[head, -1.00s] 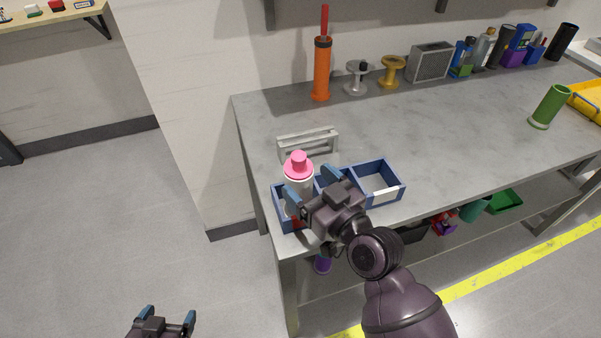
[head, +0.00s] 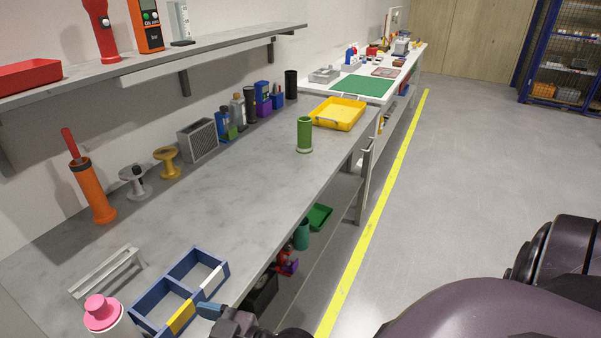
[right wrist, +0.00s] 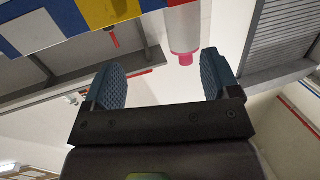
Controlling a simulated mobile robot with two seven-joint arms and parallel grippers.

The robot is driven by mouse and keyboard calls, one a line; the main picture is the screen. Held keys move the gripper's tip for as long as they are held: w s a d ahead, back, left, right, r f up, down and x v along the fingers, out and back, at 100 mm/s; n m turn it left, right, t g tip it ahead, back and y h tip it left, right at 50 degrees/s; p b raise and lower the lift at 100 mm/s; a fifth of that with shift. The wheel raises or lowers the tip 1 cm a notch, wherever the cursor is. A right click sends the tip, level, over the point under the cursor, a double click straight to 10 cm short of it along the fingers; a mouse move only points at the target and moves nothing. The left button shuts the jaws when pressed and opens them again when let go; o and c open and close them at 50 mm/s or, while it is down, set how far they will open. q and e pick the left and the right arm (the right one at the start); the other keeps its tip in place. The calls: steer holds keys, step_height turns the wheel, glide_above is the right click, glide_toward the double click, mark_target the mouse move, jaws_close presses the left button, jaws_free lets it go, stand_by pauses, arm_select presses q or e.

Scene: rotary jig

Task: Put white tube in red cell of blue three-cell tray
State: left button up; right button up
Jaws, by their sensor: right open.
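The white tube (head: 112,330) with a pink cap (head: 103,312) stands upright at the lower left of the head view, at the near end of the blue three-cell tray (head: 203,258). Its lower part is cut off there, and the red cell is out of the head frame. The tray's white-marked and yellow-marked cells look empty. In the right wrist view the tube (right wrist: 184,28) shows beyond my right gripper (right wrist: 160,82), whose pads are spread apart with nothing between them. In the head view one blue finger of it shows beside the tray. My left gripper is out of view.
An orange holder (head: 92,192), spools and bottles line the wall side. A green cylinder (head: 304,134) and yellow tray (head: 339,113) are farther along. The mid-bench is clear.

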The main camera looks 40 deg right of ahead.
steer(key=s+d+f+m+g+h, duration=0.1)
steer(key=s+d+f+h, duration=0.3)
steer(key=d+f, duration=0.5)
steer(key=s+d+f+m+g+h, duration=0.2)
steer(key=s+d+f+m+h, duration=0.2)
steer(key=s+d+f, duration=0.3)
step_height(320, 180, down, 3)
steer(key=shift+d+g+h, duration=0.3)
steer(key=shift+d+h, duration=0.2)
steer(key=shift+d, duration=0.35)
